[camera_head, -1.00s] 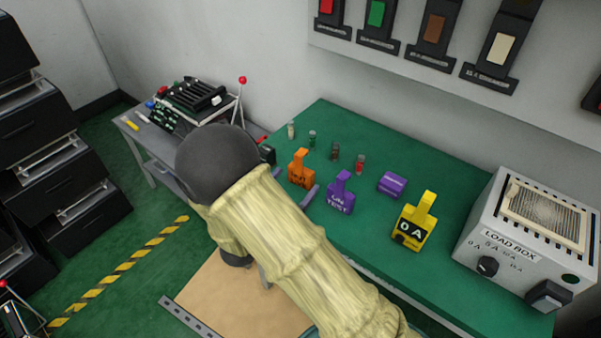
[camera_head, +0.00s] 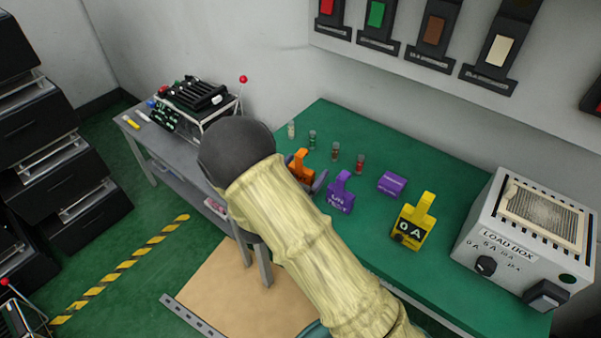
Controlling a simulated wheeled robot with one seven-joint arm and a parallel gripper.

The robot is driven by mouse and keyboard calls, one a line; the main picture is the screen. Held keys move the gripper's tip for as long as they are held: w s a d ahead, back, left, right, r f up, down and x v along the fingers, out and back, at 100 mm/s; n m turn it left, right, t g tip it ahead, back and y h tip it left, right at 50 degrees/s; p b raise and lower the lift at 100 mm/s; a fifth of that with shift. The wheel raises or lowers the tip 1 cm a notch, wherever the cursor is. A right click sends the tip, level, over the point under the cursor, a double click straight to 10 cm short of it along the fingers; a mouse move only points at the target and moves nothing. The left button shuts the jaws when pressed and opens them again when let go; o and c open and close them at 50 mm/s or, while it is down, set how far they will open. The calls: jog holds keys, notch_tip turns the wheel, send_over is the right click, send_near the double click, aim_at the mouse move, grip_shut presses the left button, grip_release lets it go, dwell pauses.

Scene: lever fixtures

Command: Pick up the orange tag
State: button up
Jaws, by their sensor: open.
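The orange tag (camera_head: 301,166) stands on the green bench top near its left end, with its upright tab showing. My arm, in a pale ribbed sleeve with a dark rounded wrist, covers its lower left part. My gripper (camera_head: 317,183) is mostly hidden behind the arm. One grey finger shows just right of the orange tag, between it and the purple tag (camera_head: 341,194). The fingers are open, and the other finger is hidden. I cannot tell whether the fingers touch the orange tag.
A yellow tag (camera_head: 413,222), a purple block (camera_head: 392,184) and several small glass fuses (camera_head: 336,150) stand on the green bench (camera_head: 448,172). A grey load box (camera_head: 525,243) fills its right end. A grey side table (camera_head: 160,150) with a rack stands at left.

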jog(key=shift+s, duration=0.1)
dwell(0.3)
jog(key=c, duration=1.1)
jog(key=shift+o, duration=0.2)
jog(key=b+v, duration=0.1)
jog(key=v, duration=1.7)
jog(key=shift+b, duration=0.35)
jog(key=shift+w+d, duration=0.1)
jog(key=shift+w, duration=0.15)
